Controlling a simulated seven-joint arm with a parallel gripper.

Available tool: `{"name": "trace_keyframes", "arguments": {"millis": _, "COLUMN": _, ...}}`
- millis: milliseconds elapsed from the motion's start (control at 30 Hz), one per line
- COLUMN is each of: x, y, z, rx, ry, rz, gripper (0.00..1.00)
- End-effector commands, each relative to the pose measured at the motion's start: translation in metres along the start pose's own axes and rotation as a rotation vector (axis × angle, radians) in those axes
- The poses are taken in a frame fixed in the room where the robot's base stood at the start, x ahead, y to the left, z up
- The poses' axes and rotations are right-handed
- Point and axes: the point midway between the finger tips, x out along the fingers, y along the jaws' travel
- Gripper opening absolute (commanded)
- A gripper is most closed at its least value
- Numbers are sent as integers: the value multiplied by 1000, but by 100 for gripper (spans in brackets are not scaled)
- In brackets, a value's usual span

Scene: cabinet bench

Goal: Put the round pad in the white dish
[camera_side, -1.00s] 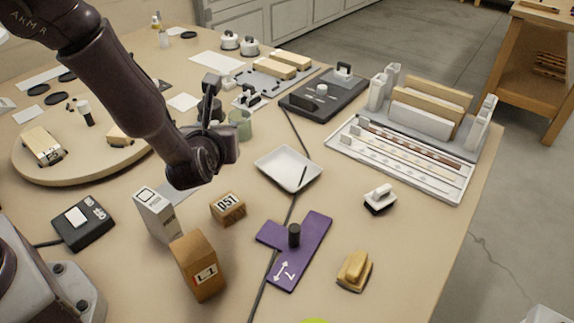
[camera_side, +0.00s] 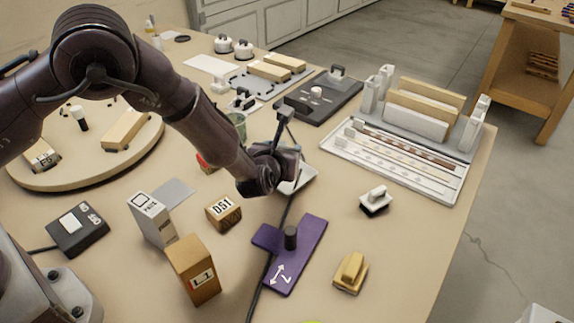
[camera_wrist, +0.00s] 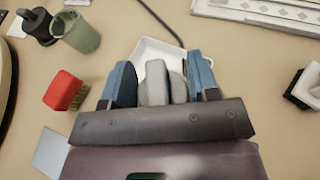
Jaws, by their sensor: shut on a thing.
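The white dish (camera_side: 309,178) lies on the table in the middle of the side view, partly hidden by my gripper (camera_side: 287,172). In the wrist view the dish (camera_wrist: 147,48) lies beyond and beneath the blue fingers of my gripper (camera_wrist: 158,80). The fingers are shut on a grey, rounded thing (camera_wrist: 155,84), which looks like the round pad. My gripper holds it over the near part of the dish. I cannot tell how high above the dish it is, and the pad is hidden in the side view.
A green cup (camera_wrist: 82,35) and a red brush-like block (camera_wrist: 65,90) stand left of the dish. A purple plate with a black knob (camera_side: 297,258) lies in front. A box marked D51 (camera_side: 223,212) is nearby. A white rack tray (camera_side: 400,155) lies to the right.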

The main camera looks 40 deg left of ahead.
Motion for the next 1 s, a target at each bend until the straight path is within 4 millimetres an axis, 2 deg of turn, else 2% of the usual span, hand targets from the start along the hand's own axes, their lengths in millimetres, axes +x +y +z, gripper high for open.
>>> {"name": "trace_keyframes", "arguments": {"millis": 267, "x": 21, "y": -9, "z": -14, "rx": -1, "ry": 1, "rz": 2, "gripper": 32}}
{"name": "trace_keyframes", "arguments": {"millis": 333, "x": 24, "y": -8, "z": -26, "rx": 1, "ry": 3, "rz": 2, "gripper": 32}}
{"name": "trace_keyframes", "arguments": {"millis": 467, "x": 29, "y": -8, "z": -38, "rx": 0, "ry": 1, "rz": 1, "gripper": 32}}
{"name": "trace_keyframes", "arguments": {"millis": 1000, "x": 32, "y": -9, "z": -46, "rx": -1, "ry": 0, "rz": 0, "gripper": 32}}
